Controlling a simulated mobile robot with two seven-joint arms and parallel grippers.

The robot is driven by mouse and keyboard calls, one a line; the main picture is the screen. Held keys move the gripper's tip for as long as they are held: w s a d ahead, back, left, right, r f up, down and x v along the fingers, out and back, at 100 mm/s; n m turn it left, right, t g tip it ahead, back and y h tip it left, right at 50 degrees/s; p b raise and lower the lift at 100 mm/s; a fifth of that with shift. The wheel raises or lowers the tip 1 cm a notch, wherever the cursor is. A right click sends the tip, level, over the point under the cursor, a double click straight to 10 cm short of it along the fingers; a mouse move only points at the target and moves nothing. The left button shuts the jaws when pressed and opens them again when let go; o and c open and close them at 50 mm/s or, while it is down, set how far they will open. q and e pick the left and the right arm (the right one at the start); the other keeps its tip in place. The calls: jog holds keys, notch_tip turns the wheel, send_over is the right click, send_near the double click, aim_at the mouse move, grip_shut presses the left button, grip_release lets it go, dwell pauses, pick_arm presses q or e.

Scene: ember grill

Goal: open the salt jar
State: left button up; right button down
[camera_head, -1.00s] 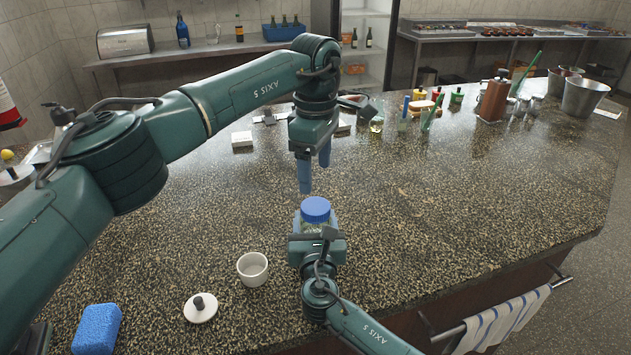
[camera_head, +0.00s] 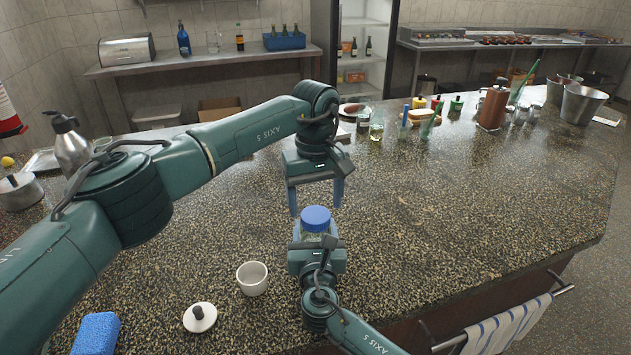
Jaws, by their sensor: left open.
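The salt jar is a clear jar (camera_head: 314,236) with a blue lid (camera_head: 316,217), upright near the front of the counter, lid on. My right gripper (camera_head: 318,240) comes from the front and is closed around the jar's body, which it partly hides. My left gripper (camera_head: 316,203) points down just above and behind the lid. Its two blue fingers are spread wide with nothing between them, and seem not to touch the lid.
A white cup (camera_head: 252,278), a white lid with a dark knob (camera_head: 200,316) and a blue sponge (camera_head: 96,333) lie to the left. Bottles, a brown dispenser (camera_head: 493,104) and metal buckets (camera_head: 582,103) stand at the back right. The counter's right side is clear.

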aim_at(316, 218)
pick_arm(q)
jog(key=shift+f, duration=1.25)
jog(key=shift+c, duration=0.4)
